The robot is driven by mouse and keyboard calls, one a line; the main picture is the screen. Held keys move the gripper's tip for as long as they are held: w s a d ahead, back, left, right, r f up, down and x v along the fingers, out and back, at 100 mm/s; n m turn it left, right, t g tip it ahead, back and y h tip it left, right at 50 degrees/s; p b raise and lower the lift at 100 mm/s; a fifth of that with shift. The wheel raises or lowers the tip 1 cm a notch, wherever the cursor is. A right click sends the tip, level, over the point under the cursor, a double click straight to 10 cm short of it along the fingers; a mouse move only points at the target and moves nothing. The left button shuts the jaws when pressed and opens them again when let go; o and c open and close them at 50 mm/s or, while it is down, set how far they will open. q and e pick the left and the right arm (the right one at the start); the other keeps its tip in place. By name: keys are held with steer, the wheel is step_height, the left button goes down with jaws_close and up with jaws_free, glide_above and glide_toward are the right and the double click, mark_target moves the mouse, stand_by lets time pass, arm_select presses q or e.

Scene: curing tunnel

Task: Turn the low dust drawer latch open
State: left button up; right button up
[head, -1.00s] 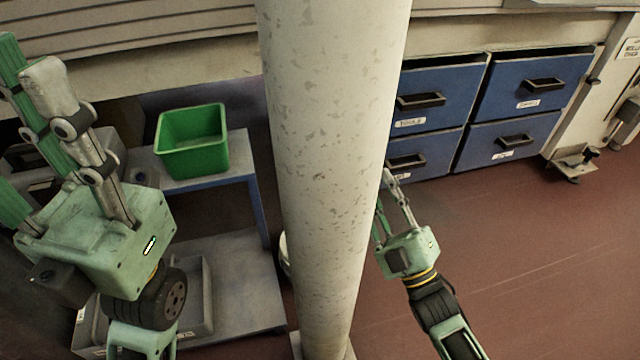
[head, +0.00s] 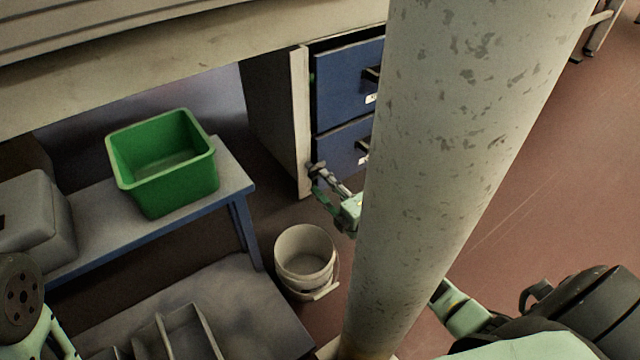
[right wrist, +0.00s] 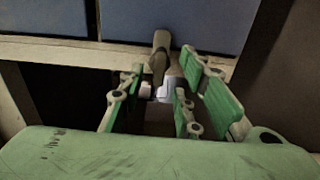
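The latch shows in the right wrist view as a grey lever (right wrist: 160,55) on a pale hub, at the cabinet's bottom edge below the blue drawer fronts. The lever points up in that picture. My right gripper (right wrist: 163,72) is open, with one green-padded finger on each side of the latch. I cannot tell whether either finger touches it. In the head view my right gripper (head: 320,180) is small, at the lower corner of the drawer cabinet, and the column partly hides its arm. The latch is not clear there. My left gripper is out of view.
A thick pale column (head: 460,130) stands in front of the blue drawers (head: 345,85). A green bin (head: 165,190) sits on a low bench (head: 85,225) at left. A white bucket (head: 305,262) stands on the floor near the right gripper.

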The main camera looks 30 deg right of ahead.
mark_target(318, 171)
steer(key=shift+w+a+b, duration=0.2)
steer(key=shift+w+b, duration=0.2)
steer(key=shift+w, duration=0.8)
jaws_close()
